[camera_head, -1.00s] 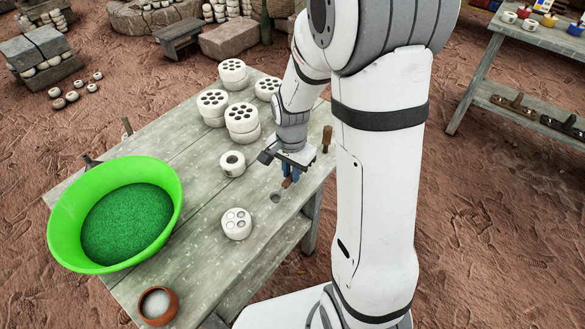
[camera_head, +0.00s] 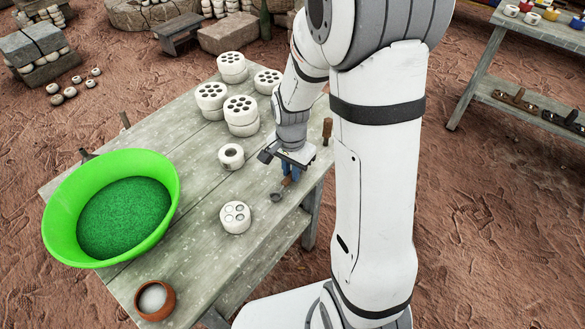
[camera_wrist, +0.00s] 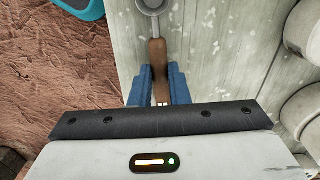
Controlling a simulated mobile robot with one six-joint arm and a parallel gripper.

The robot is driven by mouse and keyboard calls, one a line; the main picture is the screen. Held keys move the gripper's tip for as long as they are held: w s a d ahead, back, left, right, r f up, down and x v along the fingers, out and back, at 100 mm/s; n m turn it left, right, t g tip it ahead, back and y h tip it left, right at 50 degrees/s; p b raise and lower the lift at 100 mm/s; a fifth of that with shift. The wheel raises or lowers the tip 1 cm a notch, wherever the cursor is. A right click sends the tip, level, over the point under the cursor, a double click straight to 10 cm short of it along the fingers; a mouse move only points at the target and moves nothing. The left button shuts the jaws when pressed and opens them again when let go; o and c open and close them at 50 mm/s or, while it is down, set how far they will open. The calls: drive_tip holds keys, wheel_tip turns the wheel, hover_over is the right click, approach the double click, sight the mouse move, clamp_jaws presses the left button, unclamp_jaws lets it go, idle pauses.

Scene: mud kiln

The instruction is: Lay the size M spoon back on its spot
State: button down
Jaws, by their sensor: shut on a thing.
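A spoon with a brown wooden handle and a grey metal bowl (camera_head: 277,196) is in my gripper (camera_head: 290,170), at the table's right edge in the head view. In the wrist view my gripper (camera_wrist: 159,88) has its blue fingers shut on the spoon's handle (camera_wrist: 157,60), with the bowl pointing away. Small pale marks show near the handle's end; I cannot read a size. I cannot tell whether the bowl touches the tabletop. A second brown handle (camera_head: 327,130) stands at the table's edge beyond my gripper. No marked spoon spot is clearly visible.
The grey wooden table (camera_head: 190,185) holds a green basin (camera_head: 55,225), a brown pot (camera_head: 155,312), a white block with round hollows (camera_head: 236,218), a single-holed cup (camera_head: 231,157) and several holed white cylinders (camera_head: 240,112) behind. A teal thing (camera_wrist: 83,8) shows in the wrist view.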

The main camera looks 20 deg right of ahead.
drive_tip(key=c, duration=0.7)
unclamp_jaws()
drive_tip(key=shift+c, duration=0.2)
drive_tip(key=shift+r, duration=0.15)
drive_tip(key=shift+r+p, duration=2.4)
drive_tip(key=shift+r, duration=0.45)
